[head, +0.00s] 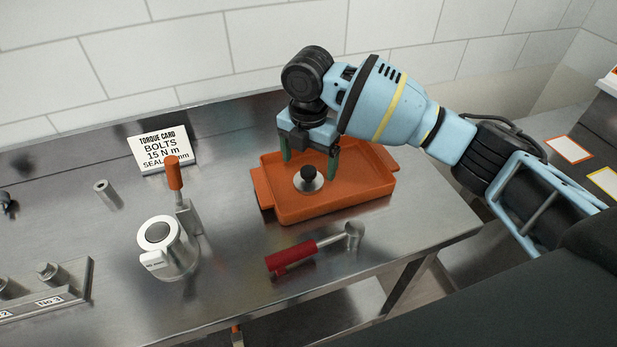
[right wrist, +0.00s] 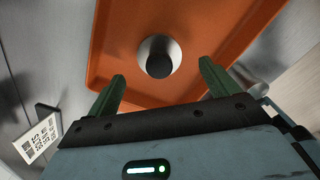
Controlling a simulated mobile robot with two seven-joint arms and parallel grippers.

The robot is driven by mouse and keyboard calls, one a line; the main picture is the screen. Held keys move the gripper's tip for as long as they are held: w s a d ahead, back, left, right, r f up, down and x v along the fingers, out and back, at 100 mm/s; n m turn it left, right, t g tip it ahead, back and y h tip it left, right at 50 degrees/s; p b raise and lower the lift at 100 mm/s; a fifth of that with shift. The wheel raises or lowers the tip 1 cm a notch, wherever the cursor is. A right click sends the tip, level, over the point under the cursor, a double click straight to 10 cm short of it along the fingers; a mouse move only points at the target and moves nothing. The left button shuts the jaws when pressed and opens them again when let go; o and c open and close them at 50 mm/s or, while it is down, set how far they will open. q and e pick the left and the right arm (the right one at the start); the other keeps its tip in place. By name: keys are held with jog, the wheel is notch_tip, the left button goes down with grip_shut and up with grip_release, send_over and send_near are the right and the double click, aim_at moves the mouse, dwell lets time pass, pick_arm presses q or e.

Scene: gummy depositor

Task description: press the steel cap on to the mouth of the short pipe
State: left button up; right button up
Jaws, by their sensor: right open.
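The steel cap (head: 309,184), a round disc with a black knob on top, lies in the orange tray (head: 262,190). It also shows in the right wrist view (right wrist: 159,56), with the black knob toward the camera. My right gripper (head: 311,172) is open over the tray, its two green fingers on either side of the knob in the head view and not touching it. In the right wrist view my right gripper (right wrist: 160,85) is empty, with the cap beyond its fingertips. The short pipe (head: 158,236) appears to be the upright steel cylinder left of the tray. My left gripper is not in view.
An orange-handled lever (head: 174,173) stands beside the cylinder. A red-handled tool (head: 291,258) lies in front of the tray. A torque card (head: 160,147) stands behind. A fixture block (head: 50,290) sits at the left. The bench between cylinder and tray is mostly clear.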

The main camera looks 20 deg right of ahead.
aim_at(308, 170)
notch_tip(308, 170, down, 4)
jog(key=shift+f, duration=0.15)
